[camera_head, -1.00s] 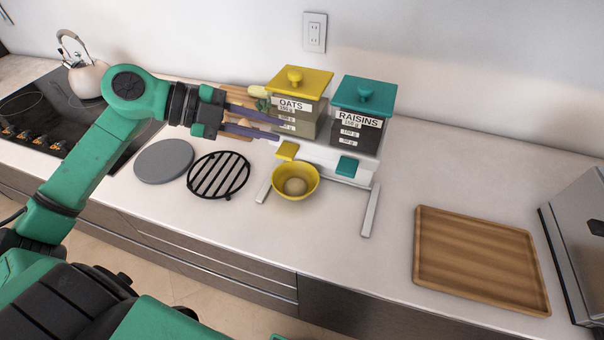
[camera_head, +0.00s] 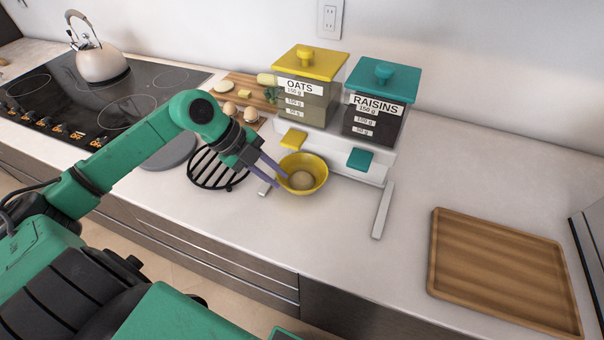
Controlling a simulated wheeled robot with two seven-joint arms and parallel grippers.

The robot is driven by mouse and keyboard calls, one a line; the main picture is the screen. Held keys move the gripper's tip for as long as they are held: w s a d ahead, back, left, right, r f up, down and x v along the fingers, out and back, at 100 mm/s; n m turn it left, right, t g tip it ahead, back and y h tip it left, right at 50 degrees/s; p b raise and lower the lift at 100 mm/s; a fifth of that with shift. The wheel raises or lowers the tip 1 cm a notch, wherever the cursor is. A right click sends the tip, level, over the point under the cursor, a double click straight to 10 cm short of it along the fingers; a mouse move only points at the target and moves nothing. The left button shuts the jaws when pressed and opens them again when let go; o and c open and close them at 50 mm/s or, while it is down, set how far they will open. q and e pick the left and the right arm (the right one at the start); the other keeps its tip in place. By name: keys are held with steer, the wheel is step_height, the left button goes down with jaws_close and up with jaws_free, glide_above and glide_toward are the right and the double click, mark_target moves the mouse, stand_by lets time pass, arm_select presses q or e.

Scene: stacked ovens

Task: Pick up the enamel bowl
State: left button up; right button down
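The enamel bowl (camera_head: 318,180) is yellow and stands upright on the counter below the dispenser, with beige contents in its bottom. My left gripper (camera_head: 283,182) reaches down to the bowl's left rim. Its two purple fingers are apart with a gap between them, and their tips overlap the left side of the bowl in the picture. I cannot tell whether they touch the rim or whether the rim lies between them. My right gripper is out of view.
The dispenser has an OATS bin (camera_head: 306,90) and a RAISINS bin (camera_head: 376,115), with its feet on the counter. A black trivet (camera_head: 208,172) lies left of the bowl, partly under my arm. A wooden tray (camera_head: 500,268) lies at right. The counter between bowl and tray is mostly clear.

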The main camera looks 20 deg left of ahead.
mark_target(287, 186)
arm_select(q)
steer(key=p+x, duration=0.1)
steer(key=x, duration=0.3)
steer(key=shift+d+p, duration=0.15)
steer(key=shift+p, duration=0.15)
steer(key=shift+d+f, duration=0.1)
steer(key=shift+f, duration=0.2)
jaws_close()
stand_by(0.7)
